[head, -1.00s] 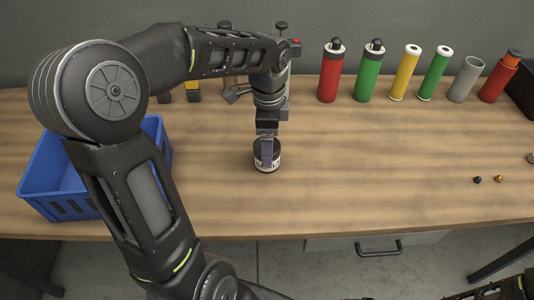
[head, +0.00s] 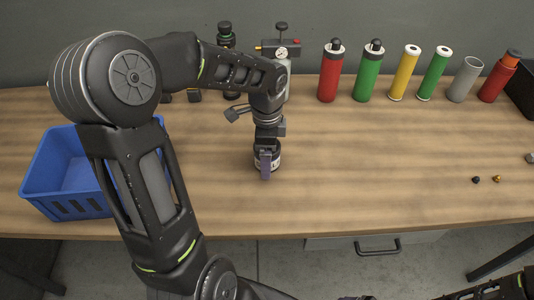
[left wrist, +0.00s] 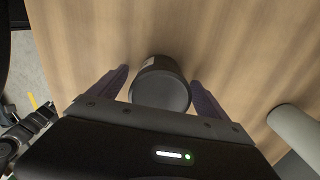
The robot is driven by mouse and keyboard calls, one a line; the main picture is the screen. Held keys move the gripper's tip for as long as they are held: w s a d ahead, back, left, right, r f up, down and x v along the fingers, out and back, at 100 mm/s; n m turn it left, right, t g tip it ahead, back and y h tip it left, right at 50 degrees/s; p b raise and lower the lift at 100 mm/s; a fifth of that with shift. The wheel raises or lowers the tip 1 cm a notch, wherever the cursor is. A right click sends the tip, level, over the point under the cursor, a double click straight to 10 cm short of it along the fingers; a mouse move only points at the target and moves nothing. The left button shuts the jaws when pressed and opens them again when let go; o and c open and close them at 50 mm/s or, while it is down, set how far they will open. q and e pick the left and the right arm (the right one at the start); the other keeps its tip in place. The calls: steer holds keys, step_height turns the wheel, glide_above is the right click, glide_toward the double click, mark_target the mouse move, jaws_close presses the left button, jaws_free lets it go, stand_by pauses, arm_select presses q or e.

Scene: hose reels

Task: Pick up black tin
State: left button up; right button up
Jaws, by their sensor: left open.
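The black tin (head: 276,160) stands on the wooden table in the head view, black with a pale label band, partly hidden by my left gripper. In the left wrist view the tin (left wrist: 160,88) sits between the two purple fingers, with a visible gap on each side. My left gripper (head: 265,165) is open around the tin; it also shows in the left wrist view (left wrist: 158,85). Only part of my right arm shows at the bottom right of the head view, and its gripper is not clearly visible.
A blue crate (head: 40,180) stands at the left. Red (head: 330,75), green (head: 370,75) and yellow (head: 404,75) cylinders line the back, with a grey tube (head: 465,80) farther right. A device with a gauge (head: 282,52) stands behind my left gripper. The table's middle right is clear.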

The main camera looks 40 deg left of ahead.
arm_select(q)
steer(key=shift+c, duration=0.5)
steer(key=c, duration=1.6)
